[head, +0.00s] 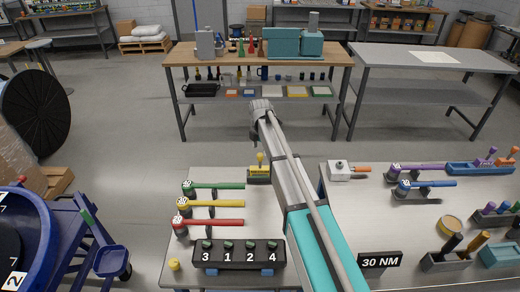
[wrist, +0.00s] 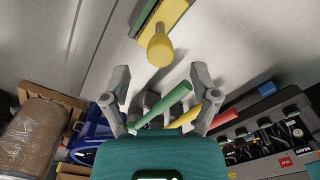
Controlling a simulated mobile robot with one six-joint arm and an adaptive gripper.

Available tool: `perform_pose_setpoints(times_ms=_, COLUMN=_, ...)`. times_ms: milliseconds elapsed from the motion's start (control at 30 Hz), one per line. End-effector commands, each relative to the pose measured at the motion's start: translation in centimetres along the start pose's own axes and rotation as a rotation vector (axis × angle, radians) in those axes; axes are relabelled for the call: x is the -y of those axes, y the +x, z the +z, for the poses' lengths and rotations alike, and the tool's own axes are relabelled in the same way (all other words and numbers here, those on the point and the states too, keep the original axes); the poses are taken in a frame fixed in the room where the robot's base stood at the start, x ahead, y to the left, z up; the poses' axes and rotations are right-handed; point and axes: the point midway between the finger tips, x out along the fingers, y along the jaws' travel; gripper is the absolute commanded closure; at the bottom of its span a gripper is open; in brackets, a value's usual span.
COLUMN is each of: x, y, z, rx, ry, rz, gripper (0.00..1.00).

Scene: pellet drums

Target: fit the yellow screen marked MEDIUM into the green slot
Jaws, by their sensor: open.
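A yellow piece with a round-ended yellow handle (head: 260,160) stands at the back edge of the near left table. In the wrist view its handle (wrist: 160,48) lies just beyond my fingertips, and a yellow plate (wrist: 172,12) with a green edge shows behind it. I cannot read MEDIUM on it, so I cannot tell whether it is the screen. My gripper (wrist: 160,78) is open and empty, with its fingers spread wide. It also shows in the head view (head: 261,106), at the end of my outstretched arm. I cannot make out the green slot for certain.
Green (head: 218,185), yellow (head: 215,203) and red (head: 214,222) handled tools lie on the near left table. A black numbered block (head: 239,253) stands in front. A blue drum (head: 40,232) is at left. Open floor separates this table from the wooden-topped bench (head: 200,60).

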Motion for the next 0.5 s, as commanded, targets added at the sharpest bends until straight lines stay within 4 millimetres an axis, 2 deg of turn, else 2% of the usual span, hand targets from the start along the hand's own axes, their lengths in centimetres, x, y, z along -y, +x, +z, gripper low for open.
perform_pose_setpoints(times_ms=33, x=0.0, y=-0.9, z=0.0, rx=0.0, ry=0.0, rz=0.0, gripper=0.22)
perform_pose_setpoints(times_ms=200, x=0.0, y=-2.3, z=0.0, rx=0.0, ry=0.0, rz=0.0, gripper=0.22)
perform_pose_setpoints(times_ms=500, x=0.0, y=-4.0, z=0.0, rx=0.0, ry=0.0, rz=0.0, gripper=0.22)
